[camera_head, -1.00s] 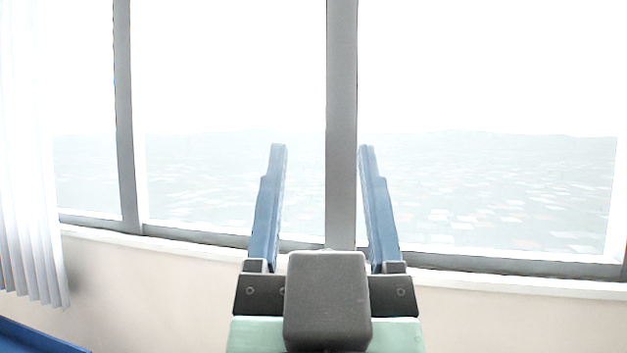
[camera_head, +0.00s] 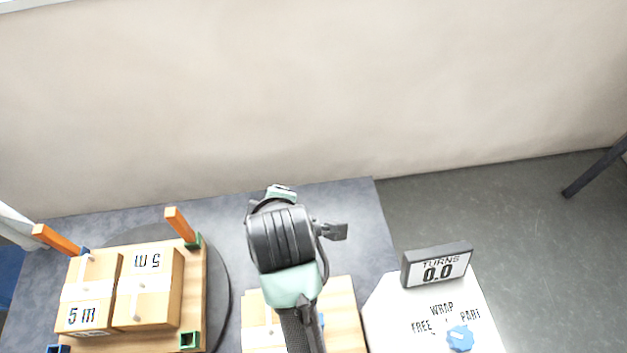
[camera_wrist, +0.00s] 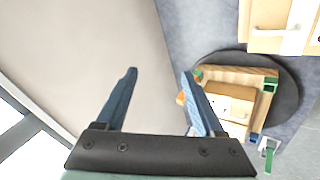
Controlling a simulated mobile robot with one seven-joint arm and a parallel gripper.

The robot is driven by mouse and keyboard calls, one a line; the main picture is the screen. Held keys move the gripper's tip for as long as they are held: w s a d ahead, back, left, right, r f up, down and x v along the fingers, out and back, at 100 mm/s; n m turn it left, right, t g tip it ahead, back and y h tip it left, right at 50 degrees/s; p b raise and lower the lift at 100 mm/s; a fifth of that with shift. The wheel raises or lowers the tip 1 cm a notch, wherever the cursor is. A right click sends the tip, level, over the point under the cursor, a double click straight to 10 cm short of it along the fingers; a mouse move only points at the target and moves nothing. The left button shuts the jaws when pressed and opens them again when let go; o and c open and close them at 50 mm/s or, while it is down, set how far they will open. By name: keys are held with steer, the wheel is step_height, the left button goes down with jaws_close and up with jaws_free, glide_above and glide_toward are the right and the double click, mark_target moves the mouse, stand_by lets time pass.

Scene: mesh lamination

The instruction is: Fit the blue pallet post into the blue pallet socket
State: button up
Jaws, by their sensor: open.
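In the head view a wooden pallet (camera_head: 195,290) lies at the left, with corner sockets. A blue socket (camera_head: 58,349) at the near left and a green socket (camera_head: 189,340) at the near right look empty. Orange posts (camera_head: 57,240) (camera_head: 180,224) stand at the far corners, the left one at a blue socket (camera_head: 84,251), the right one at a green socket. I cannot tell which loose part is the blue pallet post. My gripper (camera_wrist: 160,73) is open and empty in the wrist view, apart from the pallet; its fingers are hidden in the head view.
Boxes (camera_head: 150,288) sit on the pallet over a dark round turntable (camera_head: 219,290). Another wooden piece (camera_head: 342,310) lies partly under my arm. A turns display (camera_head: 437,265) and a panel with a blue knob (camera_head: 460,338) are at the right. The wall (camera_head: 300,90) rises behind the table.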

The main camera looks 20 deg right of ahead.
steer(key=s+f+n+g, duration=0.1)
steer(key=s+f+g, duration=0.1)
steer(key=s+f, duration=0.2)
steer(key=s+f+n+g, duration=0.1)
steer(key=s+f+g, duration=0.1)
steer(key=s+f, duration=0.3)
steer(key=s+f+n+g+y, duration=0.1)
steer(key=s+f+n+g, duration=0.1)
steer(key=s+f, duration=0.3)
steer(key=shift+s+f+g, duration=0.15)
steer(key=shift+s+g, duration=0.45)
steer(key=shift+s, duration=0.1)
steer(key=f, duration=0.4)
steer(key=f+b, duration=0.1)
steer(key=f, duration=0.1)
steer(key=shift+s+f, duration=0.25)
steer(key=shift+f, duration=0.15)
step_height(320, 180, down, 6)
steer(key=shift+d+b, duration=0.35)
steer(key=shift+b, duration=0.05)
steer(key=shift+f, duration=0.1)
steer(key=shift+s, duration=0.1)
jaws_close()
